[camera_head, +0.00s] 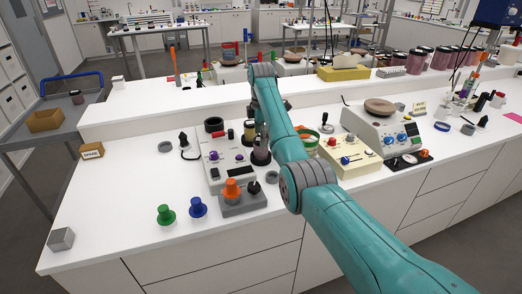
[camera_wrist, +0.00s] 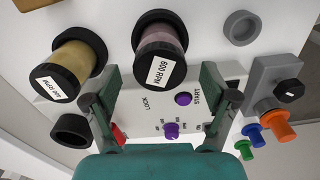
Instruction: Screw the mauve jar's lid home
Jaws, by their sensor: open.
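The mauve jar (camera_wrist: 165,36) shows pinkish glass between black ends in the wrist view, with a white "600 RPM" label on its near black end. In the head view it (camera_head: 261,151) stands at the right side of the white machine (camera_head: 216,170). Whether its lid is seated cannot be told. My gripper (camera_wrist: 160,98) is open and empty in the wrist view. Its fingers are spread wide over the machine's panel, and the jar's near end lies just above the gap between them in the picture. In the head view my arm hides most of the gripper.
A yellow jar (camera_wrist: 78,60) stands close beside the mauve one. A black ring (camera_wrist: 72,130) and a grey ring (camera_wrist: 241,27) lie nearby. The orange knob (camera_head: 232,187) sits on a grey box at the machine's front. The counter's left front is mostly clear.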

